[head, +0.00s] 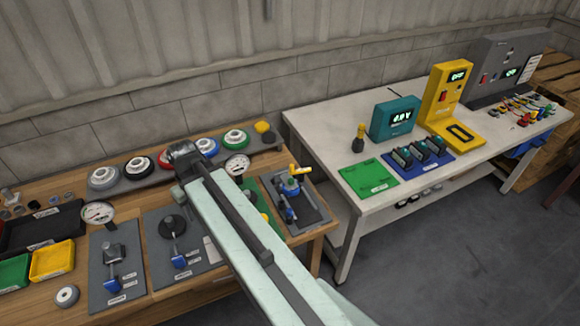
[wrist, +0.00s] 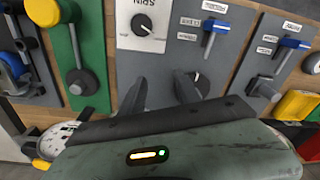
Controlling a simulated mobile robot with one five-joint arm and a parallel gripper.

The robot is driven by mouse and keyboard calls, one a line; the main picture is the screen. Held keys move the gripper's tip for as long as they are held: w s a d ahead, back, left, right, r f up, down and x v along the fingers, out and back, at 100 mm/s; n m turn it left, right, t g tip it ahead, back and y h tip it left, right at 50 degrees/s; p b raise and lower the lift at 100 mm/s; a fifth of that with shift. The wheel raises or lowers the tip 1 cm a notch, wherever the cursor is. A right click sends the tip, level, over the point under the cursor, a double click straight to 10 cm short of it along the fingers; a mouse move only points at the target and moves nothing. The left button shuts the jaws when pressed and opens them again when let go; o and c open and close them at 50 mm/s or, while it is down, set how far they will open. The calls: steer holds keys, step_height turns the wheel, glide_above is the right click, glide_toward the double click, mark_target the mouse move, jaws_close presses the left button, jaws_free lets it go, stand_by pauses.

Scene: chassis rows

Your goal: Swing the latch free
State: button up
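I cannot tell for certain which fitting is the latch. A blue-handled lever (head: 115,283) stands on the left grey board. It seems to be the blue-tipped lever (wrist: 290,43) at the right of the wrist view. A second blue-tipped lever (wrist: 215,28) is on the middle grey board, also seen in the head view (head: 180,262). A green board carries a yellow-knobbed lever (wrist: 76,45). My gripper (wrist: 161,82) is open and empty, its dark fingers over the boards beside the white SPIN panel (wrist: 146,24). In the head view my arm hides its fingertips.
A blue valve with a yellow handle (head: 291,184) stands on the right-hand board. Yellow (head: 52,260) and green trays sit at left. A white table (head: 340,110) with instruments stands to the right, beyond a gap.

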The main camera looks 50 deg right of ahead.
steer(key=d+t, duration=0.2)
steer(key=d, duration=1.5)
steer(key=m+t+h, duration=0.1)
steer(key=m+t, duration=0.1)
glide_toward(291, 165)
steer(key=x, duration=0.2)
steer(key=b+x, duration=0.7)
steer(key=x, duration=0.1)
steer(key=shift+w+d+f, duration=0.1)
steer(key=shift+d+f, duration=0.1)
steer(key=shift+f, duration=0.05)
steer(key=shift+r, duration=0.1)
steer(key=shift+c, duration=0.3)
